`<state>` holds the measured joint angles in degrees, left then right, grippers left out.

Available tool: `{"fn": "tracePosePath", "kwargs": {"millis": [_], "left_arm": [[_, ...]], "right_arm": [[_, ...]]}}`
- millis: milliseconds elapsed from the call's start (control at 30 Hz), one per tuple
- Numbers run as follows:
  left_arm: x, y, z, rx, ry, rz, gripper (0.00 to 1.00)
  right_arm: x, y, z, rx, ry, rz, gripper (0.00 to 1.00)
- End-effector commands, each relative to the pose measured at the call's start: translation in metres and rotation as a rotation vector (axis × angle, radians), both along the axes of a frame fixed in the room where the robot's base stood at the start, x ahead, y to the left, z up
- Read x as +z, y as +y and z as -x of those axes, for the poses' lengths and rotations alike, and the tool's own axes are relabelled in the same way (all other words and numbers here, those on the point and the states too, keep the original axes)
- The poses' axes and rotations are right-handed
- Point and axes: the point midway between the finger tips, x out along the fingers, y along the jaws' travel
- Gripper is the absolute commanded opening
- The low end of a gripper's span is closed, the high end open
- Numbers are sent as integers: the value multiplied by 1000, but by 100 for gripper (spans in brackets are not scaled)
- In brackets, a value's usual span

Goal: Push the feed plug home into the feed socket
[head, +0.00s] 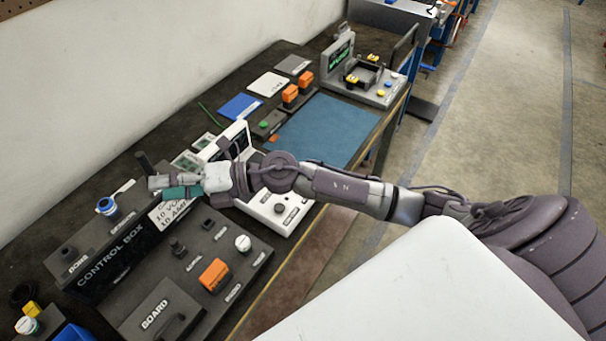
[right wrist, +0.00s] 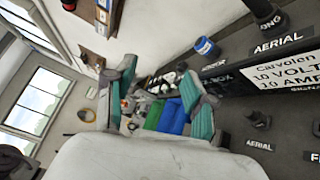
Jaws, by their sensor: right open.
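My right gripper (head: 165,187) is open and hangs over the control box (head: 118,257), near its white sign. Its green-padded fingers stand apart and empty in the right wrist view (right wrist: 158,95). I cannot say for sure which part is the feed plug or the feed socket. A label starting with F (right wrist: 313,156) is cut off at the right edge of the wrist view. A black connector (right wrist: 258,119) stands upright on the board (head: 146,290) beside an AERIAL label. A blue-topped round part (head: 106,206) is on the control box. My left gripper is out of view.
An orange block (head: 213,275) and a white knob (head: 243,243) are on the board. A white instrument (head: 280,207) lies under my right arm. A blue mat (head: 318,128) farther back is clear. The wall runs along the bench's left side.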

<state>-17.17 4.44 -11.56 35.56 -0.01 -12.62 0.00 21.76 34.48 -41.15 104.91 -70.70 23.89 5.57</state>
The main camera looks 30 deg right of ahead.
Motion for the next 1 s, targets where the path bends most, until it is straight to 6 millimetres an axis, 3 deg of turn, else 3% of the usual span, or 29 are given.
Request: {"fn": "tracePosePath", "kwargs": {"millis": [67, 100, 200, 333, 500, 600, 700, 1000], "left_arm": [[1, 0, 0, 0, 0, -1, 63], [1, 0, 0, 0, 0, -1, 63], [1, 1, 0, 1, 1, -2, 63], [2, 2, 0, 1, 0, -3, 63], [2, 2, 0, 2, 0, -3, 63], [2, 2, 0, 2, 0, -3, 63], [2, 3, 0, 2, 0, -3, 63], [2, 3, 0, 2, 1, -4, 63]], "right_arm": [[-40, -19, 0, 163, -66, 316, 54], [-62, -38, 0, 233, -73, 474, 54], [-101, -96, -5, 345, -44, 799, 54], [-123, -178, -14, 410, 42, 1126, 54], [-122, -263, -18, 431, 170, 1401, 54], [-118, -292, -17, 430, 226, 1488, 54], [-115, -307, -17, 428, 256, 1533, 54], [-114, -310, -16, 430, 265, 1544, 54]]}}
